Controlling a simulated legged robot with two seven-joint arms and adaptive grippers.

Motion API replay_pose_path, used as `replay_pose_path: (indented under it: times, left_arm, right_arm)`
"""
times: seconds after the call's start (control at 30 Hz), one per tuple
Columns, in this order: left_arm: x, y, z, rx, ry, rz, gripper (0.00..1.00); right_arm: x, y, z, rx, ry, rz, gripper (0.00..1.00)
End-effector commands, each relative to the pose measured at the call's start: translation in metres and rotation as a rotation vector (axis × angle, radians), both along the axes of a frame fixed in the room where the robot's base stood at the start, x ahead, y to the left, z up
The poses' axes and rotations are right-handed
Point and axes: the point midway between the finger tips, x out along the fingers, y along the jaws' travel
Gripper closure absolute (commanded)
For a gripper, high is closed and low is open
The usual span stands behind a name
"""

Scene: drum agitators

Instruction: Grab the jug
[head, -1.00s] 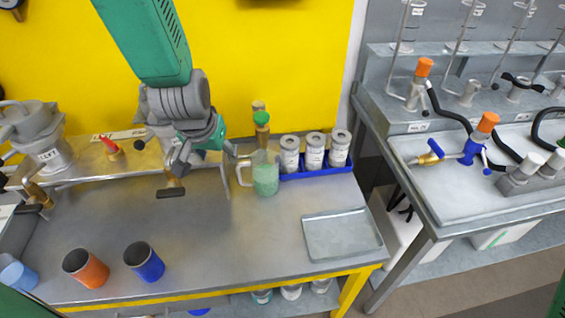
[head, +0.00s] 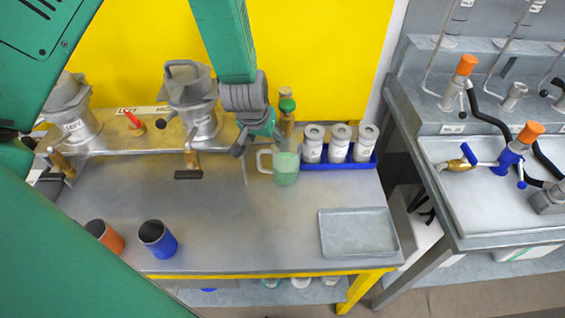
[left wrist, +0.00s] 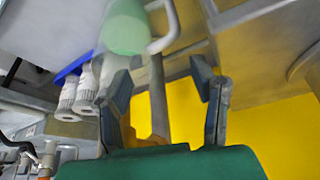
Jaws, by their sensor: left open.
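The jug (head: 286,168) is clear with pale green contents and stands upright on the bench. Its handle (head: 263,161) points left. My left gripper (head: 258,138) is just behind and to the left of the jug, close to its handle side. In the left wrist view the gripper's two fingers (left wrist: 162,78) are spread apart with nothing held between them. The jug also shows in the left wrist view (left wrist: 124,27), beyond the left fingertip, with its white handle above the gap. Contact is not visible. My right gripper is out of view.
A blue rack (head: 350,163) with three white bottles stands right of the jug. A tray (head: 358,232), a blue cup (head: 158,239) and an orange cup (head: 105,236) sit nearer. The bench middle is clear.

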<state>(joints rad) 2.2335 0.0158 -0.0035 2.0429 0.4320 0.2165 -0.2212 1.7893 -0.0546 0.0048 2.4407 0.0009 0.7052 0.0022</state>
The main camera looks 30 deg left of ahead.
Motion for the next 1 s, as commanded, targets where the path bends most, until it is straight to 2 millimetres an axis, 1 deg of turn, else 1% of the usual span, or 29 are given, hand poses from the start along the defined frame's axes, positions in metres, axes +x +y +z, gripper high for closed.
replay_pose_path:
  times: [0.03,0.2,0.3,0.5,0.57,0.6,0.63,0.67,1.0]
  left_arm:
    - [0.002,0.001,-0.010,-0.001,0.004,0.001,0.49]
    - [0.012,0.003,-0.030,0.000,0.001,0.001,0.49]
    - [0.014,0.003,-0.034,0.001,0.000,0.001,0.49]
    - [0.014,0.003,-0.034,0.000,-0.001,0.001,0.49]
    - [0.014,0.003,-0.034,0.000,0.000,0.001,0.70]
    - [0.014,0.003,-0.034,0.000,0.000,0.001,0.84]
    - [0.014,0.003,-0.034,0.000,0.000,0.001,0.94]
    - [0.014,0.003,-0.034,0.000,0.000,0.001,1.00]
    - [0.014,0.003,-0.035,0.000,0.002,0.000,1.00]
  right_arm:
    - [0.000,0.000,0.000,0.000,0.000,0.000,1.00]
    - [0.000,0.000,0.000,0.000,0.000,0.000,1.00]
    - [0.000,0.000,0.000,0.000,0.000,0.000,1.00]
    - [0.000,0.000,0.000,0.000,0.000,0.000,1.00]
    - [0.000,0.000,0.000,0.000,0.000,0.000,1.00]
    - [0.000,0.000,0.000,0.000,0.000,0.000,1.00]
    - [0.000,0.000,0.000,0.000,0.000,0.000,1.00]
    - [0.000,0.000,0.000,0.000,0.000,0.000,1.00]
    - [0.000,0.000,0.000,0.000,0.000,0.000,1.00]
